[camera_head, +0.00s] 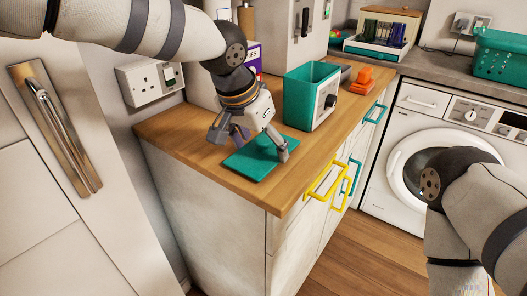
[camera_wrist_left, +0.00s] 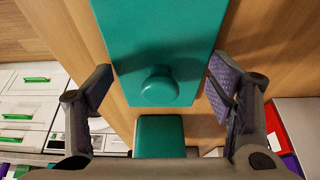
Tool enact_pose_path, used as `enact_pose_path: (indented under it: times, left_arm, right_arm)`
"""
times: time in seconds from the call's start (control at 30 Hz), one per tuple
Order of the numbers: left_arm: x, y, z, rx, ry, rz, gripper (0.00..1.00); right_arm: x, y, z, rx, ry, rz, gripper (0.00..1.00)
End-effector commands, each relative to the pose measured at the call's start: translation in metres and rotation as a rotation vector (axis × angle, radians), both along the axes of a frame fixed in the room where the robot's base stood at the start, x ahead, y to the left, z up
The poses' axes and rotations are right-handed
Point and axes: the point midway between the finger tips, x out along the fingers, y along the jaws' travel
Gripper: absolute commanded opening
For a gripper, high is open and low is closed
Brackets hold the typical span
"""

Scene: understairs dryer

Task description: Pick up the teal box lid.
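The teal box lid (camera_head: 250,160) lies flat on the wooden counter near its front corner. In the left wrist view the lid (camera_wrist_left: 165,25) shows a round teal knob (camera_wrist_left: 158,88) near one end. My left gripper (camera_head: 248,145) is above the lid, partly covering it; its fingers are spread apart. In the left wrist view my left gripper (camera_wrist_left: 160,92) has a finger on either side of the knob, with gaps between; nothing is held. The open teal box (camera_head: 303,100) stands behind the lid, a pale dial panel on its side. My right gripper is out of view.
The wooden counter (camera_head: 180,128) has bare room around the lid. An orange item (camera_head: 362,80) sits beyond the box. Yellow (camera_head: 325,183) and teal drawer handles stick out in front. A wall socket (camera_head: 150,80) is behind. A washing machine (camera_head: 440,150) stands right.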

Motion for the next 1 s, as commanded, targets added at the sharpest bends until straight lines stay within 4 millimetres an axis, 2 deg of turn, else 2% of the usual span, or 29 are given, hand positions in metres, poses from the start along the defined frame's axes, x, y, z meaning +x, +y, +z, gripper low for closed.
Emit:
enact_pose_path:
  times: [0.37,0.47,0.6,0.8,0.9,1.0]
  left_arm:
    - [0.000,0.000,-0.001,0.002,0.003,0.000,0.49]
    - [0.000,0.001,0.007,0.003,0.002,0.000,0.49]
    - [-0.003,0.000,0.037,0.002,-0.002,-0.001,0.49]
    - [-0.053,-0.005,0.102,0.004,-0.018,-0.002,0.49]
    - [-0.087,-0.009,0.116,0.006,-0.017,-0.002,0.49]
    - [-0.110,-0.012,0.121,0.003,-0.008,-0.001,0.49]
  right_arm:
    - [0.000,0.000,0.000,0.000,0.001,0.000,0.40]
    - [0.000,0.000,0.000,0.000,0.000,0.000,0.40]
    - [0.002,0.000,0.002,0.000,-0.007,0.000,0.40]
    - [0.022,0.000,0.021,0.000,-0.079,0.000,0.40]
    - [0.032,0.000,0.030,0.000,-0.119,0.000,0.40]
    - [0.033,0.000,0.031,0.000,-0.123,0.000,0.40]
